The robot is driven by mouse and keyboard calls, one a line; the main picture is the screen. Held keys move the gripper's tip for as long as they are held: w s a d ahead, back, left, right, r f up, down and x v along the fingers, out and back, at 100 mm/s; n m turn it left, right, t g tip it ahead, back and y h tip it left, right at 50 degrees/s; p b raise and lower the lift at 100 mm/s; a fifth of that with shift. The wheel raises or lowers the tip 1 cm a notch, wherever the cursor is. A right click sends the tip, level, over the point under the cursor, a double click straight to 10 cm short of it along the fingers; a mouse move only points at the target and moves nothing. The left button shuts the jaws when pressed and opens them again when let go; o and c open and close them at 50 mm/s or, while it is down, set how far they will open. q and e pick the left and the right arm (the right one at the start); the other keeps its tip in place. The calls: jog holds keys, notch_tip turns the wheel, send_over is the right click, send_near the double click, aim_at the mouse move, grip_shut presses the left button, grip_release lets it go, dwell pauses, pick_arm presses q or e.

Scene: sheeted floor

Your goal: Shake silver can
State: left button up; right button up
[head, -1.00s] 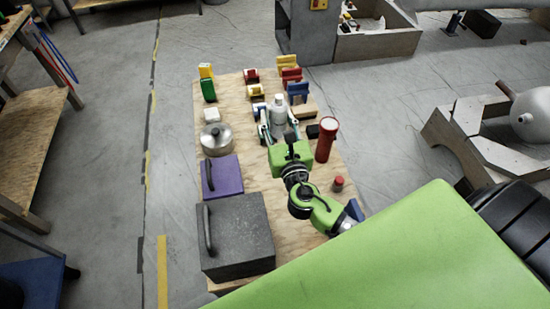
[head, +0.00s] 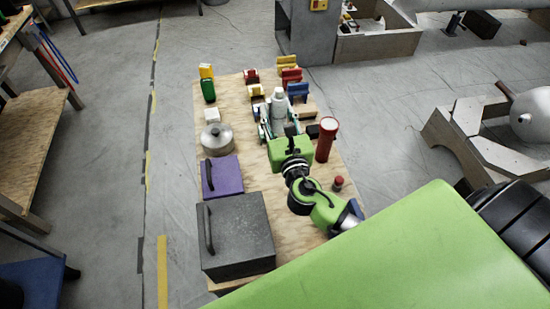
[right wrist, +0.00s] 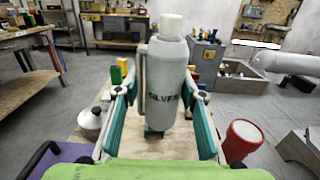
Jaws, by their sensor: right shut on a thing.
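The silver can (head: 278,108) is a pale grey bottle-shaped can with a whitish cap. In the right wrist view the can (right wrist: 167,85) stands upright with the letters "SILVE" showing on its side. My right gripper (head: 277,122) is shut on the can, and in the right wrist view its two teal fingers (right wrist: 163,110) lie on either side of it. The can's lower end shows above the green gripper body there; whether it touches the board is hard to tell. My left gripper is not in view.
A wooden board (head: 245,132) carries a metal pot (head: 216,139), a purple box (head: 222,177), a dark grey box (head: 236,236), a red flashlight (head: 326,140) and several coloured blocks. The flashlight stands close to the right of my right gripper. Open floor lies left of the board.

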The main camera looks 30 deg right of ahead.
aim_at(277, 132)
jog(key=f, duration=0.7)
jog(key=shift+s, duration=0.2)
jog(key=shift+w, duration=0.1)
notch_tip(277, 132, up, 7)
jog(key=shift+w+f, duration=0.1)
jog(key=shift+f, duration=0.05)
jog(key=f, duration=0.6)
jog(key=shift+s+f, duration=0.2)
jog(key=shift+f, duration=0.1)
jog(key=shift+w+f, duration=0.2)
jog(key=shift+f, duration=0.15)
jog(key=shift+s+r, duration=0.1)
